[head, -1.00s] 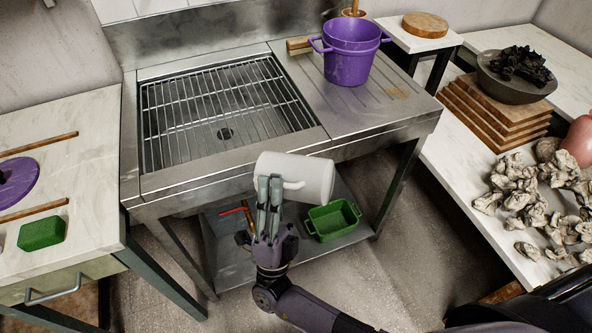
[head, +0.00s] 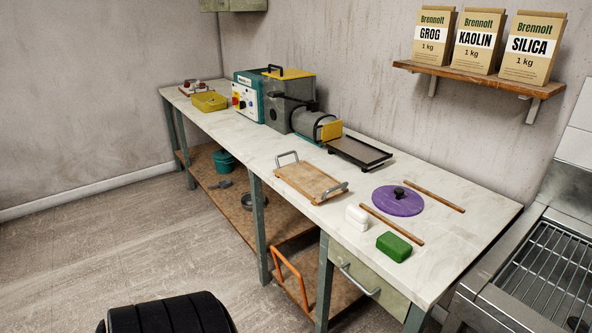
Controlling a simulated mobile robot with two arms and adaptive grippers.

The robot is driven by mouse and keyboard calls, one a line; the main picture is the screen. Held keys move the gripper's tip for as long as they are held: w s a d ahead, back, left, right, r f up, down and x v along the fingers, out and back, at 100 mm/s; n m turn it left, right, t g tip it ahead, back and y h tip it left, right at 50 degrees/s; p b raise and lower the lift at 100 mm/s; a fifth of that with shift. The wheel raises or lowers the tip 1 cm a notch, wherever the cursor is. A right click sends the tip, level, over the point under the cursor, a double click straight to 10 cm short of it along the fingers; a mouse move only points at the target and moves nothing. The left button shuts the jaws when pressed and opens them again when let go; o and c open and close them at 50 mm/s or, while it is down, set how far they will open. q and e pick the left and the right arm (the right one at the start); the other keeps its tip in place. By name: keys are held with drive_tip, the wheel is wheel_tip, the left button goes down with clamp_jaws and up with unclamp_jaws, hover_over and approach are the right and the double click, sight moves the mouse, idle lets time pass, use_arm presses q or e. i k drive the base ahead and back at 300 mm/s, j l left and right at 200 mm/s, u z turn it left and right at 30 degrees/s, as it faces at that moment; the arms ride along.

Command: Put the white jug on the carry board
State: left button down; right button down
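The carry board (head: 310,184), a wooden board with a grey metal handle at each end, lies on the long pale worktop. Its top is bare. The white jug is not in view now. Neither of my grippers is in view now.
Right of the board are a white block (head: 356,216), a green block (head: 394,246), a purple disc with a black knob (head: 398,203) and two wooden sticks (head: 392,224). Behind it are a dark tray (head: 359,152) and a grey machine (head: 290,99). A metal sink (head: 540,265) stands at right.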

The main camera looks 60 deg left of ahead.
sight(313, 180)
drive_tip(key=k+u, duration=0.1)
drive_tip(key=u, duration=0.25)
drive_tip(key=k+u, duration=0.1)
drive_tip(key=u, duration=0.2)
drive_tip(key=k+j+u, duration=0.1)
drive_tip(key=u, duration=0.25)
drive_tip(key=i+j+u, duration=0.1)
drive_tip(key=i+j, duration=0.2)
drive_tip(key=j, duration=0.25)
drive_tip(key=i+j+u, duration=0.1)
drive_tip(key=i+j, duration=0.2)
drive_tip(key=j, duration=0.2)
drive_tip(key=i+j+u, duration=0.1)
drive_tip(key=i+j, duration=0.25)
drive_tip(key=j, duration=0.1)
